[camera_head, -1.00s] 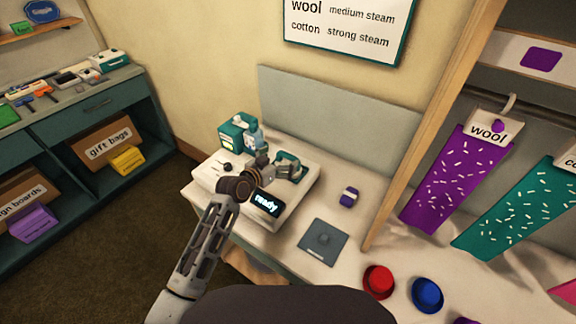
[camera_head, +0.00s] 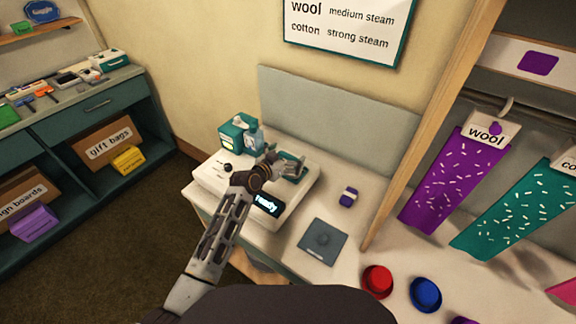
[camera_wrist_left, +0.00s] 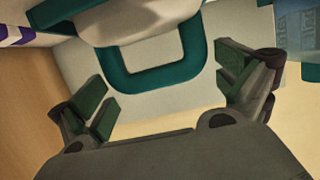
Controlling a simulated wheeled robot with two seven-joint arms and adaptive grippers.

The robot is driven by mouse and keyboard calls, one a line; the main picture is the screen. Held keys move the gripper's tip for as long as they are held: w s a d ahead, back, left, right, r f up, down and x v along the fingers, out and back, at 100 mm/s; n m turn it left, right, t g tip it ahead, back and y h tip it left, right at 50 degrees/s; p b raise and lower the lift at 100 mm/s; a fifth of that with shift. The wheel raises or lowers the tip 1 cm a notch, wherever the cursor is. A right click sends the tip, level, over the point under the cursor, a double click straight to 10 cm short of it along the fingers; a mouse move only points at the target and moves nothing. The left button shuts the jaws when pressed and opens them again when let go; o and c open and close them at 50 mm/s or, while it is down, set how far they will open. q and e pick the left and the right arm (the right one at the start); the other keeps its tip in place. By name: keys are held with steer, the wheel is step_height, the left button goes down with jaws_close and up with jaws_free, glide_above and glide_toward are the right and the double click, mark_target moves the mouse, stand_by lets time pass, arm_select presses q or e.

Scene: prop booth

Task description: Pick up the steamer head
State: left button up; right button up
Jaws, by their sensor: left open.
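The steamer head, with a teal loop handle, rests on the white steamer base (camera_head: 210,180), whose dark display reads "ready". In the head view the steamer head (camera_head: 297,179) is partly hidden by my left gripper (camera_head: 288,164). In the left wrist view, the steamer head (camera_wrist_left: 160,82) shows its teal handle and a pale body cut off by the top edge. My left gripper (camera_wrist_left: 166,80) is open there, with one finger on each side of the handle, both apart from it in the picture. My right gripper does not show.
A teal water tank (camera_head: 238,136) stands at the back of the base, close to my left gripper. A small purple-and-white item (camera_head: 348,196) and a grey pad (camera_head: 323,241) lie to the right. Red (camera_head: 377,281) and blue (camera_head: 426,294) buttons are nearer the front.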

arm_select(q)
steer(key=shift+w+d, duration=0.15)
stand_by(0.4)
steer(key=c, duration=1.5)
steer(key=shift+r, duration=0.1)
steer(key=shift+r, duration=4.95)
